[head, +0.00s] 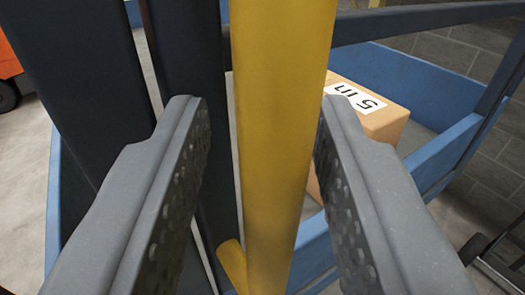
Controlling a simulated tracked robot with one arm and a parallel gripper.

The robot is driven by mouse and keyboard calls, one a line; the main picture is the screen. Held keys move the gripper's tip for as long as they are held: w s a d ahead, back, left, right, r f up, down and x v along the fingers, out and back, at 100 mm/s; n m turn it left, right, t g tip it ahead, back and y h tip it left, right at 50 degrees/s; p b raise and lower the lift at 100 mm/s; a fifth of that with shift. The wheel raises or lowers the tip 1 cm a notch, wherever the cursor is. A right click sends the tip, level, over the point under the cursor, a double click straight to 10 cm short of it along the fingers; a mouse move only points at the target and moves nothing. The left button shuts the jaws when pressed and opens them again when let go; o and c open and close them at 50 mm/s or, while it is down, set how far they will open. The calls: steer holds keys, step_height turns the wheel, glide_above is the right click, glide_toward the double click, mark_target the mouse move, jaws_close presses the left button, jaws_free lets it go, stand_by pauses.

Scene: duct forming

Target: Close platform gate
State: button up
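A yellow upright bar (278,110), likely part of the gate, runs from top to bottom through the middle of the head view. A short yellow piece (233,262) branches off its lower left side. My gripper (262,135) is open, with one grey finger on each side of the bar. Gaps show between the bar and both fingertips, so they appear apart from it. Dark upright posts (185,60) stand just left of the bar. The latch and hinge of the gate cannot be made out.
A blue-walled platform (450,150) lies behind the bar, with a cardboard box (385,122) labelled "5 in" on it. A dark rail (420,22) crosses the upper right. An orange machine (8,60) stands far left. A dark wheeled frame (485,262) is at lower right.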

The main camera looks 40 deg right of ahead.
steer(key=shift+d+f, duration=0.1)
steer(key=shift+d, duration=0.05)
steer(key=shift+s+f+b, duration=0.1)
steer(key=shift+b, duration=0.3)
steer(key=b+v, duration=0.5)
steer(key=v, duration=0.8)
steer(key=shift+s+a, duration=0.15)
steer(key=shift+a, duration=0.25)
steer(key=shift+d, duration=0.1)
